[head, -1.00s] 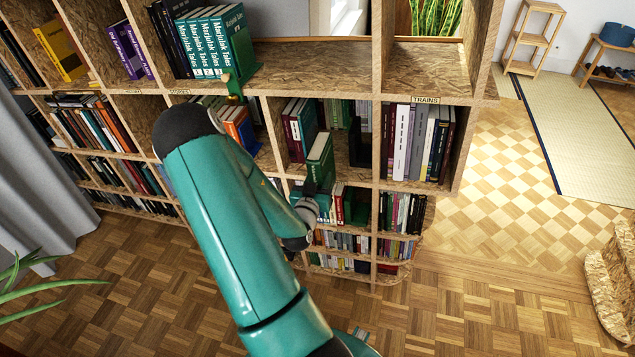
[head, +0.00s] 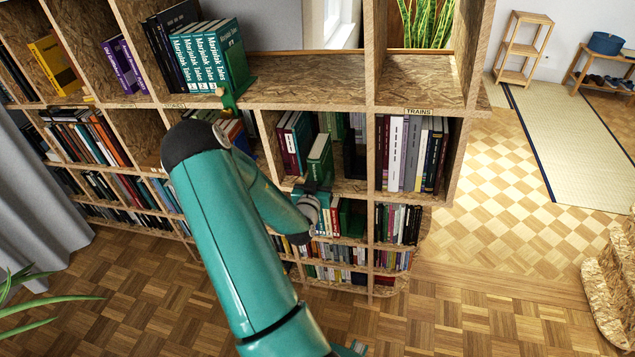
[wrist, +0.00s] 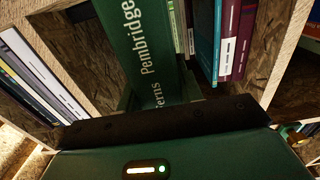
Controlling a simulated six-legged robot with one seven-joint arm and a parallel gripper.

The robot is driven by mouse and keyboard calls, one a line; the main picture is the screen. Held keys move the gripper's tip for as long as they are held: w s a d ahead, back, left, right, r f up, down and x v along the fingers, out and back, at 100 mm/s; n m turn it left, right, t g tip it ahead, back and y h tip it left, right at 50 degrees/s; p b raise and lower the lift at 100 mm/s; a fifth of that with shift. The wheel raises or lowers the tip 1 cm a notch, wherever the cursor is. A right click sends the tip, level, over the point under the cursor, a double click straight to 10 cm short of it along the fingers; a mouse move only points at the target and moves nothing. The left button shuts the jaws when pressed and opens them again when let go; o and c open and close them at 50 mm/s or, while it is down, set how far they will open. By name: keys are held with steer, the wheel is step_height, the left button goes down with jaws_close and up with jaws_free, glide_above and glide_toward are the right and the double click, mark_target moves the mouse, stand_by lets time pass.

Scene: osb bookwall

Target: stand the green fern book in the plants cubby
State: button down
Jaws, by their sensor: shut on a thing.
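The green fern book (head: 319,160) is upright at the mouth of the middle-row cubby just left of the one labelled TRAINS. How deep it sits is hard to tell. In the wrist view its green spine (wrist: 143,50) reads "Ferns Pembridge". My gripper (head: 313,190) is shut on the lower part of the book; its dark edge (wrist: 165,123) crosses the wrist view below the spine. No plants label is readable; the cubby's shelf edge (head: 290,184) shows partly beside my arm. Maroon and green books (head: 292,137) stand at the cubby's left side.
A dark upright shape (head: 354,160) is right of the held book. The trains cubby (head: 418,111) holds a row of books beyond the divider (head: 371,150).

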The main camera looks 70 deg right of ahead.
steer(key=w+d, duration=0.2)
steer(key=d, duration=1.1)
steer(key=shift+d, duration=0.15)
stand_by(1.1)
steer(key=shift+f, duration=0.15)
stand_by(0.4)
steer(key=c, duration=0.8)
jaws_free()
steer(key=shift+c, duration=0.2)
steer(key=shift+f, duration=0.15)
steer(key=a, duration=0.4)
steer(key=s+a, duration=0.1)
steer(key=a, duration=0.4)
steer(key=s+a, duration=0.1)
steer(key=a, duration=0.3)
steer(key=shift+s+a, duration=0.1)
steer(key=shift+a, duration=0.25)
